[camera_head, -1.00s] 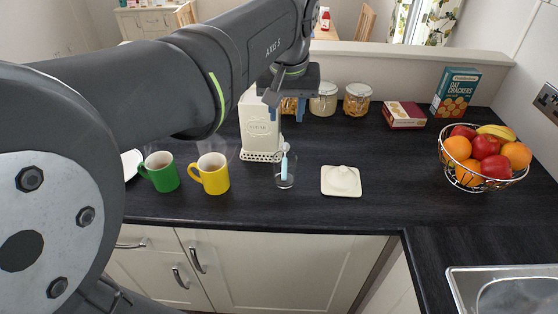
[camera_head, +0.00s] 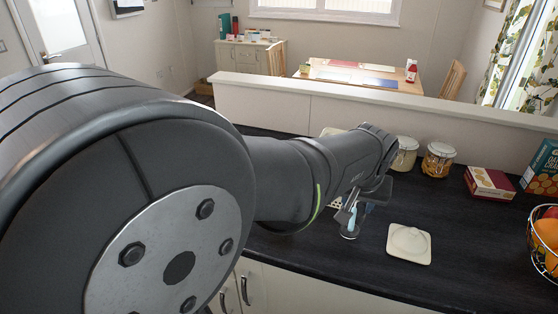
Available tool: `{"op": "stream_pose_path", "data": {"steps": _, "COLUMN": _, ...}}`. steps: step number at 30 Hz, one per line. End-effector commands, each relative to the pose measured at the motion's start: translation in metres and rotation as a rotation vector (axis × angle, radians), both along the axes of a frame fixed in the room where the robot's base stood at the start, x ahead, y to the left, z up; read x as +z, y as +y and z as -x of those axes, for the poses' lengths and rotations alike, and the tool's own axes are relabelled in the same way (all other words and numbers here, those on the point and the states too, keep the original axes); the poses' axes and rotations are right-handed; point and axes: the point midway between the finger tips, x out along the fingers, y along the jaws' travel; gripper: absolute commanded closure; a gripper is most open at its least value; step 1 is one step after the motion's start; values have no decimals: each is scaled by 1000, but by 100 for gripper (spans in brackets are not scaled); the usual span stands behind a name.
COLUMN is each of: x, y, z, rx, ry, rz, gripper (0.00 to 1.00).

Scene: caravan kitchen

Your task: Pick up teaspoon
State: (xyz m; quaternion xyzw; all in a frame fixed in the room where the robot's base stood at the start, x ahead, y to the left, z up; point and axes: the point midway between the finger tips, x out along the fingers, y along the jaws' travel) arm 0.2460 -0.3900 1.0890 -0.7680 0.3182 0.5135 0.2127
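The teaspoon (camera_head: 352,219), with a light blue part, stands in a small clear glass (camera_head: 348,232) on the dark worktop. Its upper end is hidden by my gripper. My gripper (camera_head: 359,207) is low over the glass, right at the upper part of the teaspoon. My arm covers much of it, and I cannot tell whether its fingers touch the teaspoon or how far apart they are.
A cream lid-like dish (camera_head: 409,244) lies right of the glass. Glass jars (camera_head: 438,160), a red box (camera_head: 489,183), an oat cracker box (camera_head: 541,168) and a wire fruit basket (camera_head: 540,262) stand farther right. My arm hides the mugs and most of the cream canister.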

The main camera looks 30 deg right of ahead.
Motion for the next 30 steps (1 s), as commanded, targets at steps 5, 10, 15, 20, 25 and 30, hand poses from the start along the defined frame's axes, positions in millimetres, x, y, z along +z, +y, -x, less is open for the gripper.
{"op": "stream_pose_path", "data": {"steps": 5, "x": -9, "y": -3, "z": -3, "rx": 0, "ry": 0, "rz": 0, "gripper": 61}}
{"op": "stream_pose_path", "data": {"steps": 10, "x": -30, "y": -9, "z": -12, "rx": 2, "ry": 2, "rz": -4, "gripper": 61}}
{"op": "stream_pose_path", "data": {"steps": 15, "x": -48, "y": -15, "z": -17, "rx": 0, "ry": 1, "rz": -2, "gripper": 61}}
{"op": "stream_pose_path", "data": {"steps": 20, "x": -53, "y": -17, "z": -19, "rx": 0, "ry": 0, "rz": 1, "gripper": 61}}
{"op": "stream_pose_path", "data": {"steps": 25, "x": -53, "y": -17, "z": -19, "rx": 0, "ry": 0, "rz": 1, "gripper": 61}}
{"op": "stream_pose_path", "data": {"steps": 30, "x": -53, "y": -17, "z": -19, "rx": 0, "ry": 0, "rz": 1, "gripper": 61}}
